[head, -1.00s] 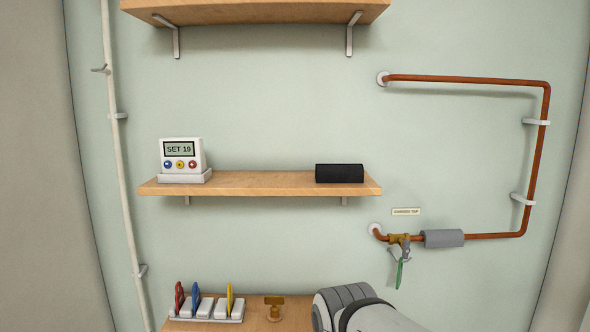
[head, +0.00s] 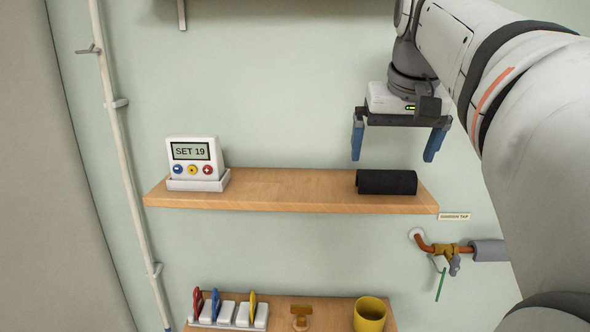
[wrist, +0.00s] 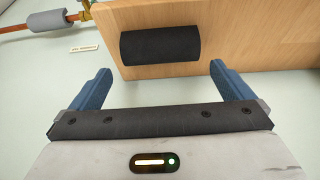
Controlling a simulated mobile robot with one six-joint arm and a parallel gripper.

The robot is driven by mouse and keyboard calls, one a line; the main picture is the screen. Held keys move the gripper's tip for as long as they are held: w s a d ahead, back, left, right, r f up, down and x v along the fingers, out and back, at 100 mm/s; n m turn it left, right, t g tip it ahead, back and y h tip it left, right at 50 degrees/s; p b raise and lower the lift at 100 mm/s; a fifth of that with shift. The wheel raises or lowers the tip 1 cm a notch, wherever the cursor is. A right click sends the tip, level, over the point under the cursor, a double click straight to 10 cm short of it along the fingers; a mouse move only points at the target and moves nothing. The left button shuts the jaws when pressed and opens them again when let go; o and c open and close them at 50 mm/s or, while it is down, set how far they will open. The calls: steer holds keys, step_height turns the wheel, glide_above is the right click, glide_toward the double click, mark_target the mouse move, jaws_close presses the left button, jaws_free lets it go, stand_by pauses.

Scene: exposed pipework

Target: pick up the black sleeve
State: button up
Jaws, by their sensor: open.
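The black sleeve (head: 386,182) lies on its side at the right end of the middle wooden shelf (head: 280,197). It also shows in the wrist view (wrist: 160,46), ahead of the fingers and apart from them. My gripper (head: 392,158) hangs above the sleeve with its two blue fingers pointing down and spread wide. In the wrist view my gripper (wrist: 158,82) is open and empty, with the sleeve lying across the space beyond its fingertips.
A white control unit (head: 194,163) reading SET 19 stands at the shelf's left. The copper pipe's brass tap (head: 446,250) and grey sleeve (head: 488,251) are below right. A yellow mug (head: 369,314) and a rack with coloured tags (head: 228,312) stand on the lower shelf. The middle shelf's centre is clear.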

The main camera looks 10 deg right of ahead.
mark_target(387, 171)
steer(key=p+x, duration=0.1)
steer(key=x, duration=0.4)
steer(key=shift+w+f, duration=0.25)
steer(key=shift+f, duration=0.05)
steer(key=c, duration=0.7)
steer(key=shift+r, duration=0.1)
